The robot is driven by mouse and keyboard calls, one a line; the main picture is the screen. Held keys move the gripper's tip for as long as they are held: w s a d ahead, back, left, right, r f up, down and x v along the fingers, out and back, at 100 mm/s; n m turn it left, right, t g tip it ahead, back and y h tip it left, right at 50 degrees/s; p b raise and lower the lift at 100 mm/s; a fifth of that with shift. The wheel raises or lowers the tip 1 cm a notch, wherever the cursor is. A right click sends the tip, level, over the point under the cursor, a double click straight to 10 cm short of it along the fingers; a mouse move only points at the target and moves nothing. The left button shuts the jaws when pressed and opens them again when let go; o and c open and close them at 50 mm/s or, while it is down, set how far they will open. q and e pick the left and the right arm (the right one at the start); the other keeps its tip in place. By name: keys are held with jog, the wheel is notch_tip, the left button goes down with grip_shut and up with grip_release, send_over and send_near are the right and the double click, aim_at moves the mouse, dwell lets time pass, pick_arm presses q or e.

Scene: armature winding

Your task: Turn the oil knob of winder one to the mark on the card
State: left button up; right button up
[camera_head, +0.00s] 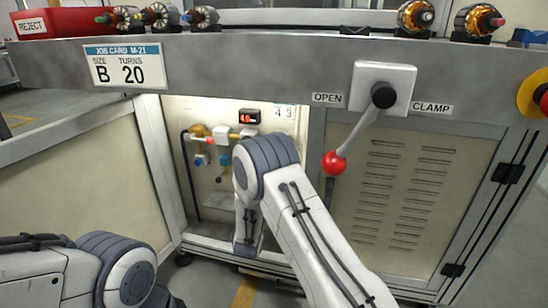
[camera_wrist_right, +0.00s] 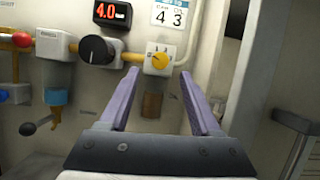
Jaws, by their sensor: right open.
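In the right wrist view a small yellow knob (camera_wrist_right: 159,60) sits on a white block with marks, above a brown bowl (camera_wrist_right: 152,105). No label naming it the oil knob is readable. A card (camera_wrist_right: 168,14) above it shows "4 3" and is cut off at the top. My right gripper (camera_wrist_right: 161,74) is open and empty, its two purple fingers pointing at the yellow knob, one on each side in the picture. I cannot tell whether they touch it. In the head view my right arm reaches into the open cabinet and hides the knob. My left gripper is out of view.
A black knob (camera_wrist_right: 98,50) and a blue-bowled unit (camera_wrist_right: 56,82) stand left of the yellow knob on the same pipe. A red display (camera_wrist_right: 112,12) reads 4.0. A red-balled lever (camera_head: 335,163) hangs beside my right arm. A job card (camera_head: 125,65) is on the bench edge.

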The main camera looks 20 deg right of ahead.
jog(key=shift+b+x, duration=0.55)
jog(key=shift+x, duration=2.25)
jog(key=shift+s, duration=0.1)
grip_shut()
